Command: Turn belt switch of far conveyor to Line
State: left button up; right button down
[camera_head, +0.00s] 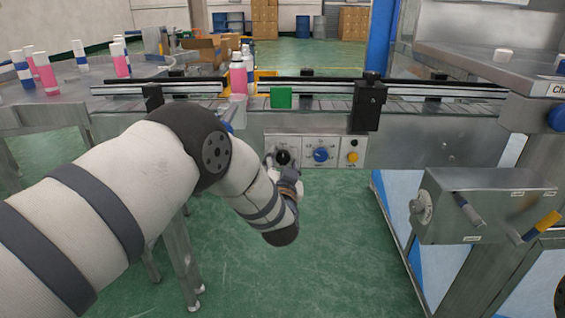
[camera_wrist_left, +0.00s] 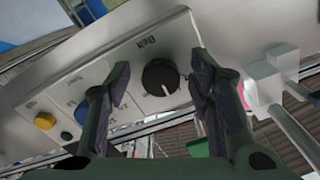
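The belt switch (camera_head: 283,157) is a round black knob at the left of a pale control panel (camera_head: 303,140) on the front of the far conveyor. In the left wrist view the knob (camera_wrist_left: 160,77) sits below the word "Belt", with a small white mark near its lower edge. My left gripper (camera_head: 281,170) is at the panel, its arm partly covering it. In the left wrist view its two dark fingers (camera_wrist_left: 161,72) are spread on either side of the knob, with gaps visible. Whether the fingertips reach the knob's depth is unclear. My right gripper is out of view.
A blue knob (camera_head: 320,154) and a yellow button (camera_head: 352,157) sit right of the switch. The conveyor rail (camera_head: 320,87) runs above, with a pink bottle (camera_head: 238,80) and green block (camera_head: 281,97). A grey control box (camera_head: 480,205) stands at right.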

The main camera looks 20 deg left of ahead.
pick_arm(q)
jog(key=shift+r, duration=0.1)
jog(key=v, duration=1.2)
jog(key=s+a+f+g+h+p, duration=0.15)
jog(key=s+f+g, duration=0.35)
jog(key=s+f, duration=0.6)
jog(key=s+a+f+g+h, duration=0.25)
jog(key=s+f+g, duration=0.25)
jog(key=s+f, duration=0.55)
jog(key=s+a+f+n+g+h, duration=0.1)
jog(key=s+g, duration=0.9)
jog(key=s, duration=1.8)
jog(key=shift+a+f+n, duration=0.3)
jog(key=shift+a+n, duration=0.25)
jog(key=shift+n, duration=0.15)
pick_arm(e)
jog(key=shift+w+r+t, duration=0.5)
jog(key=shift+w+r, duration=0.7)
